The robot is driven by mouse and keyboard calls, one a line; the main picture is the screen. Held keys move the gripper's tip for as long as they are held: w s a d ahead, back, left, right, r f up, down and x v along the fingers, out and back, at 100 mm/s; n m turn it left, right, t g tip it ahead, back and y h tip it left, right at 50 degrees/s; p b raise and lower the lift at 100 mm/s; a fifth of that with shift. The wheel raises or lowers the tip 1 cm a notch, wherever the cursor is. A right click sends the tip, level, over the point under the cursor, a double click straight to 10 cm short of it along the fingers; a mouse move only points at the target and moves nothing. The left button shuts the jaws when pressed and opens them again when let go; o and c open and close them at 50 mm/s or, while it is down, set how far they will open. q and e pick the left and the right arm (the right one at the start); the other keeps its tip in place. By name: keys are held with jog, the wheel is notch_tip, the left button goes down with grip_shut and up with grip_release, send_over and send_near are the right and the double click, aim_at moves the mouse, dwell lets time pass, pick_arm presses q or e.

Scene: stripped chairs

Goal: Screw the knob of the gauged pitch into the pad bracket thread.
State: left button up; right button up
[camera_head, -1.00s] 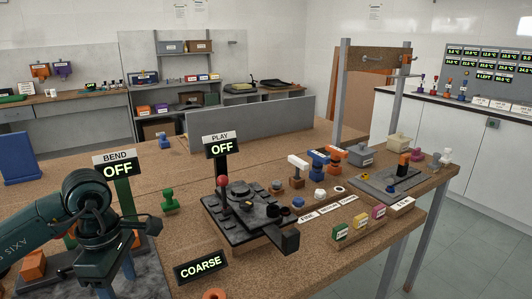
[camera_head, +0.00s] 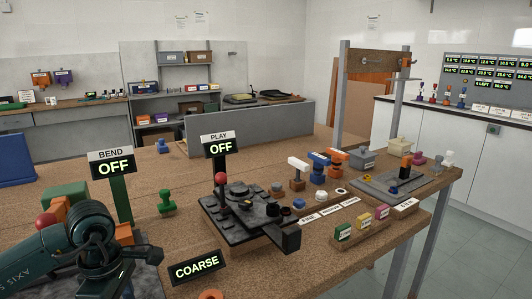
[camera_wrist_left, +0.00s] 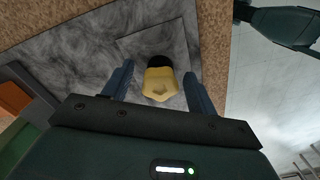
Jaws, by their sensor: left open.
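In the left wrist view my left gripper (camera_wrist_left: 159,68) is open. Its two fingers stand either side of a yellow knob-like piece (camera_wrist_left: 158,88) with a black end, over a grey plate (camera_wrist_left: 100,50); whether they touch it cannot be told. In the head view my left arm (camera_head: 95,250) hides that piece and the fingertips. A black fixture (camera_head: 215,207) with a red ball lever (camera_head: 220,179) stands mid-bench. A sign at the front reads COARSE (camera_head: 197,267). I cannot tell which part is the pad bracket thread. My right gripper is not seen.
BEND (camera_head: 112,168) and PLAY (camera_head: 220,149) signs both read OFF. White (camera_head: 297,163), blue (camera_head: 319,158) and orange (camera_head: 338,155) topped pieces stand right of the fixture. Labelled coloured blocks (camera_head: 362,220) line the front edge. A green stamp-like piece (camera_head: 167,202) stands left of the fixture.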

pick_arm(q)
jog(key=n, duration=0.6)
jog(key=shift+r, duration=0.1)
jog(key=n+p, duration=0.1)
jog(key=n, duration=0.5)
jog(key=n+p, duration=0.1)
jog(key=n, duration=0.3)
jog(key=shift+n, duration=0.3)
jog(key=n+p, duration=0.1)
jog(key=n, duration=0.4)
grip_shut()
